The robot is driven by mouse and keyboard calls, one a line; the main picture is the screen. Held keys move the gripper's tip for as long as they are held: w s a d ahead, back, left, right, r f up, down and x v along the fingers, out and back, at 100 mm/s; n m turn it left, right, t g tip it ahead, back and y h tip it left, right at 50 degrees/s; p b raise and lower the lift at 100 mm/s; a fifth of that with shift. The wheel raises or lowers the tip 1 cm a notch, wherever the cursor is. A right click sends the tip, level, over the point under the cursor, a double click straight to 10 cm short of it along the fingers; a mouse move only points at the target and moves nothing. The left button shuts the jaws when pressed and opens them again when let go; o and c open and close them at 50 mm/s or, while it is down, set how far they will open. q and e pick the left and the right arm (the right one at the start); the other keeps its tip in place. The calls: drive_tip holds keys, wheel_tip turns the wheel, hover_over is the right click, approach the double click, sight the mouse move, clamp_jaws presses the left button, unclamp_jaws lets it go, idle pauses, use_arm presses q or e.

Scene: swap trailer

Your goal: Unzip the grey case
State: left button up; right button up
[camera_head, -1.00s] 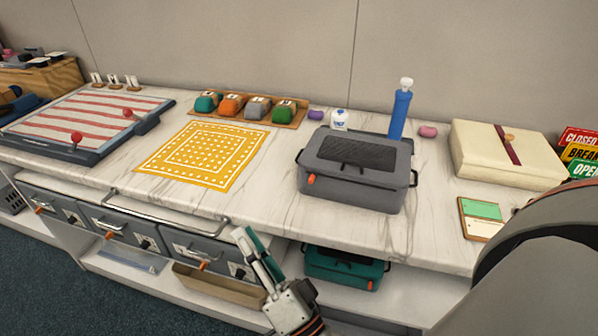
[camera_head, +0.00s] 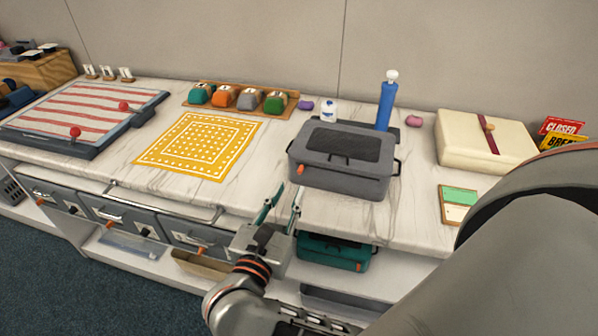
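The grey case (camera_head: 340,182) stands on the marble counter with its dark-panelled lid down. An orange zip pull (camera_head: 300,168) shows at its front left corner. The fingers look apart from the pull, though the exact gap in depth is hard to tell.
A blue pump bottle (camera_head: 386,104) stands behind the case, and a cream box (camera_head: 480,150) is to the right. A yellow mat (camera_head: 165,160) lies left. A teal case (camera_head: 335,252) sits on the shelf below. Bare counter (camera_head: 255,185) shows left of the case.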

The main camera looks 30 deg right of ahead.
sight(299, 173)
drive_tip(key=x, duration=0.7)
drive_tip(key=shift+w+d+p, duration=0.1)
drive_tip(key=shift+d+p, duration=0.15)
drive_tip(key=shift+p, duration=0.1)
clamp_jaws()
